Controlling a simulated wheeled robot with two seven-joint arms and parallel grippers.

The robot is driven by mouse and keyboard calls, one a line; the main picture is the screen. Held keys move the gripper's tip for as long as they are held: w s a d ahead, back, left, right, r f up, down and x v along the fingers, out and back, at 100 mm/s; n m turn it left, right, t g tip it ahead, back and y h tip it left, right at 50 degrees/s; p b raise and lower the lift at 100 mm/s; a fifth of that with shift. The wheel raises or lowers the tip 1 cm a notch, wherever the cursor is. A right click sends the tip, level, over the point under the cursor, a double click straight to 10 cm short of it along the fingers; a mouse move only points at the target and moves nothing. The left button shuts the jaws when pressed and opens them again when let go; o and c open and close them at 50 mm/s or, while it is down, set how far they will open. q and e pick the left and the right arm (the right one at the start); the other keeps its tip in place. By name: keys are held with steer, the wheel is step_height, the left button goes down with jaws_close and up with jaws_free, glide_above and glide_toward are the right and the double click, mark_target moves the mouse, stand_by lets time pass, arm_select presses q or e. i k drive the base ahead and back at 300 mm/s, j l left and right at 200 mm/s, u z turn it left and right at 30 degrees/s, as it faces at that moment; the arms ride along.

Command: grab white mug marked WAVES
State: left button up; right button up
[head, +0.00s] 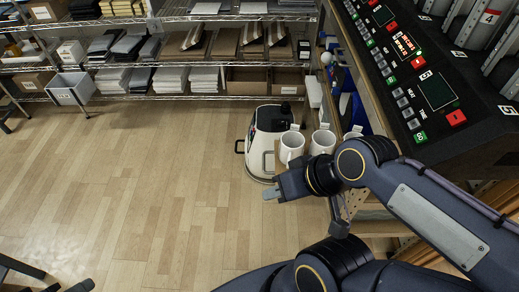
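Three white mugs stand in a row on a narrow wooden shelf at the right of centre: a left mug (291,148), a middle mug (322,142) and a right mug (350,137), partly hidden by my arm. No WAVES marking can be read on any of them. My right gripper (270,192) is in front of and below the left mug in the picture, apart from it, pointing left. It is seen from the side, so its opening cannot be made out. My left gripper cannot be identified in view.
A black control panel (420,75) with presses fills the upper right. A white and black machine (268,125) stands on the floor behind the mugs. Wire shelves (205,62) with boxes and folded stacks line the back.

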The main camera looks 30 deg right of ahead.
mark_target(323, 141)
steer(key=z, duration=1.7)
steer(key=i+j+z, duration=0.15)
steer(key=j, duration=0.2)
steer(key=i+j+z, duration=0.1)
steer(key=j, duration=0.3)
steer(key=i+j+z, duration=0.15)
steer(key=j, duration=0.25)
steer(key=i+j+z, duration=0.15)
steer(key=j, duration=0.3)
steer(key=i+j+z, duration=0.15)
steer(key=j, duration=0.3)
